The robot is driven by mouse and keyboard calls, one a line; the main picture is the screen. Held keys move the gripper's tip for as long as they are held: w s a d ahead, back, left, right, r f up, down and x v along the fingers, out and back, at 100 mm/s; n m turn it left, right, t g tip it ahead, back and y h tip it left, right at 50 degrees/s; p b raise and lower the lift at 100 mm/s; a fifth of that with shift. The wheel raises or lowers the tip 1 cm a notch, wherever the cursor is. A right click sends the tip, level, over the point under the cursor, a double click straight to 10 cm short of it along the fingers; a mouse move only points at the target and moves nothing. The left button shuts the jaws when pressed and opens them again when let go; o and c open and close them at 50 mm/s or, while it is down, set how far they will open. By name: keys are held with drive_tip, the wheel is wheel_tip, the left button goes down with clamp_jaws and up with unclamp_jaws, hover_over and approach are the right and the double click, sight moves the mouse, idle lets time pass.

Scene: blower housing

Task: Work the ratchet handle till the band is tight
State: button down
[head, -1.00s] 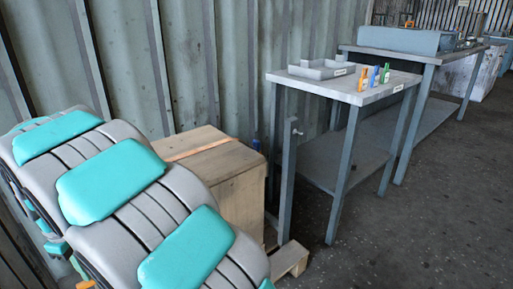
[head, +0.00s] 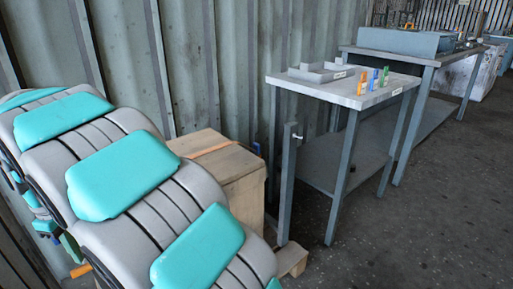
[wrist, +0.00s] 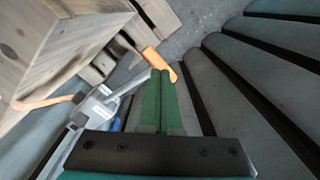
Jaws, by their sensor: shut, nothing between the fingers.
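The wooden crate (head: 232,175) stands by the wall with an orange band (head: 210,149) over its top. In the wrist view the crate (wrist: 65,45) is at upper left, with the orange band (wrist: 42,103) running to a grey metal ratchet (wrist: 98,108). An orange grip (wrist: 155,58), seemingly the ratchet handle's, lies just past the tips of my gripper (wrist: 160,73). My green fingers are together and empty; whether they touch the grip I cannot tell. In the head view a bit of orange (head: 80,270) shows at lower left, and my arm hides the ratchet.
A pallet (head: 292,260) lies under the crate. A small table (head: 345,90) to the right holds a grey tray (head: 320,72) and several coloured small items. A longer bench (head: 430,58) stands behind. The floor at right is clear.

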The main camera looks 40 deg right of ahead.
drive_tip(key=shift+f, duration=0.15)
wheel_tip(320, 180, down, 10)
drive_tip(key=b, duration=0.4)
wheel_tip(320, 180, up, 10)
drive_tip(key=p, duration=0.4)
drive_tip(key=shift+r, duration=0.2)
drive_tip(key=shift+r, duration=0.1)
idle(0.8)
drive_tip(key=shift+r, duration=0.1)
wheel_tip(320, 180, up, 5)
drive_tip(key=shift+f+p, duration=0.1)
drive_tip(key=shift+p, duration=0.85)
